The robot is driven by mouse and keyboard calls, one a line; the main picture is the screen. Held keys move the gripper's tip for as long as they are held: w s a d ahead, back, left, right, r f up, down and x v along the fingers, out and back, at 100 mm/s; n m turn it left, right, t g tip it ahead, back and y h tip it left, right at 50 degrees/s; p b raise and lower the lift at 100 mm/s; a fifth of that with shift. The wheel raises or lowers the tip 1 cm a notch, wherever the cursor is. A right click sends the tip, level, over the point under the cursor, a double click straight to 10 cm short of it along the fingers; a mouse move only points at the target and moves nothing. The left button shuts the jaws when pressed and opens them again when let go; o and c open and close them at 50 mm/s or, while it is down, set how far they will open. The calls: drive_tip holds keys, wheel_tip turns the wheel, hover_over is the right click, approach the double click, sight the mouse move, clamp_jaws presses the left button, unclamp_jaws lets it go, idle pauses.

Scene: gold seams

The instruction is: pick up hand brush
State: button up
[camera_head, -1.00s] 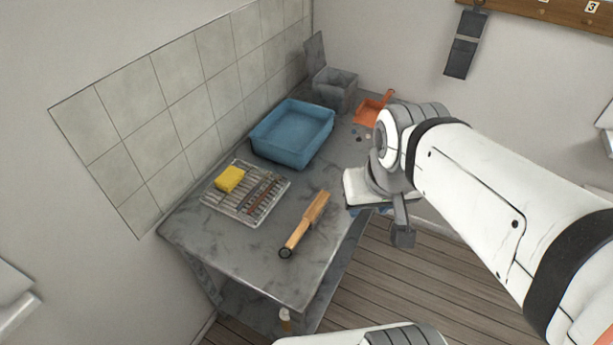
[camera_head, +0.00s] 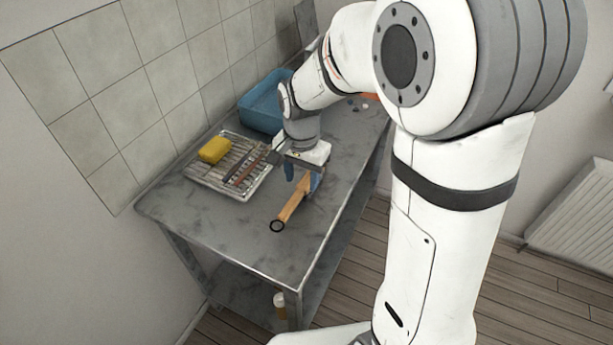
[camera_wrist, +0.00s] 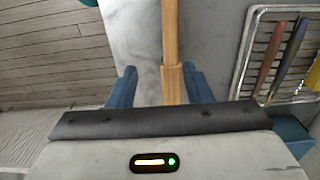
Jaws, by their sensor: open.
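The hand brush (camera_head: 292,206) lies on the grey table, its wooden handle end with a dark ring towards the table's near edge. Its far part is hidden under my gripper (camera_head: 303,178). My gripper is open, pointing down over the brush, one blue finger on each side of it. In the wrist view the brush (camera_wrist: 170,45) runs between the two blue fingers of my gripper (camera_wrist: 160,87), with a visible gap on the left and a smaller one on the right. The fingers do not appear closed on it.
A wire rack (camera_head: 239,190) holding a yellow sponge (camera_head: 214,150) and several thin tools lies left of the brush. A blue basin (camera_head: 258,108) stands behind, partly hidden by my arm. The grey table (camera_head: 235,232) is clear near its front edge.

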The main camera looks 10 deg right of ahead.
sight(297, 195)
drive_tip(key=shift+w+a+f, duration=0.15)
drive_tip(key=shift+f, duration=0.35)
drive_tip(key=shift+w+a+f, duration=0.15)
drive_tip(key=shift+f, duration=0.35)
drive_tip(key=f, duration=0.7)
drive_tip(key=shift+w+a, duration=0.25)
drive_tip(key=shift+w, duration=0.05)
clamp_jaws()
